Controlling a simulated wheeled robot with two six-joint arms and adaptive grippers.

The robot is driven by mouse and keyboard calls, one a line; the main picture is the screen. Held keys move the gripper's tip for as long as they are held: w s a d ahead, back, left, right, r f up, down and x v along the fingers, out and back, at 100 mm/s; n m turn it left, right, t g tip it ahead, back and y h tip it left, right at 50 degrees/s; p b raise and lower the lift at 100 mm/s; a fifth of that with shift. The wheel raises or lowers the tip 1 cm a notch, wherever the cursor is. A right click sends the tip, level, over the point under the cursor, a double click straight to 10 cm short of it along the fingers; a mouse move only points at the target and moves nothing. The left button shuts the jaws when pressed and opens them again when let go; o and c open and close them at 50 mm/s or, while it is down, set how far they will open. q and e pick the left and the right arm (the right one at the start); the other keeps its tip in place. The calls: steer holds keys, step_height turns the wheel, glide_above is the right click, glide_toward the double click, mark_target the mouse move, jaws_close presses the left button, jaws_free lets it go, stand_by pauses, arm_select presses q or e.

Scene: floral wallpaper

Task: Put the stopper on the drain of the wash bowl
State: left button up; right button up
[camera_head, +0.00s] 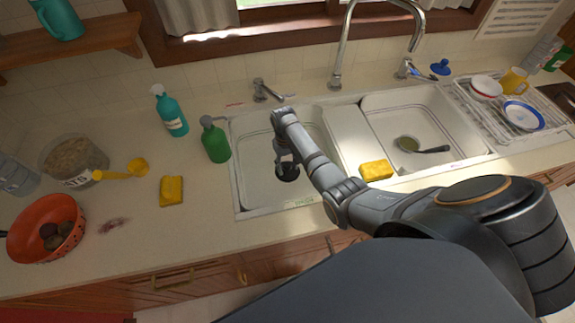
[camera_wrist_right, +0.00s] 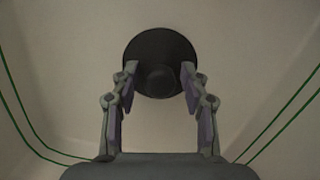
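The wash bowl (camera_head: 250,185) is the left white basin of the double sink. A black round stopper (camera_head: 288,174) with a raised middle knob shows low in this bowl, partly covered by my gripper. It also shows in the right wrist view (camera_wrist_right: 160,45). My right gripper (camera_head: 286,158) reaches down into the bowl over the stopper. In the wrist view its two fingers (camera_wrist_right: 159,72) are apart, one on each side of the knob, with gaps visible. The drain is not visible; I cannot tell whether it lies under the stopper. My left gripper is not in view.
A divider separates this bowl from the right basin (camera_head: 440,115), which holds a ladle (camera_head: 425,148). A green bottle (camera_head: 215,140) stands by the bowl's left rim. A yellow sponge (camera_head: 376,170) lies near my forearm. The faucet (camera_head: 340,60) rises behind.

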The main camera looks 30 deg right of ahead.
step_height(320, 180, up, 12)
steer(key=w, duration=0.1)
steer(key=shift+w, duration=0.25)
steer(key=shift+r, duration=0.15)
stand_by(0.5)
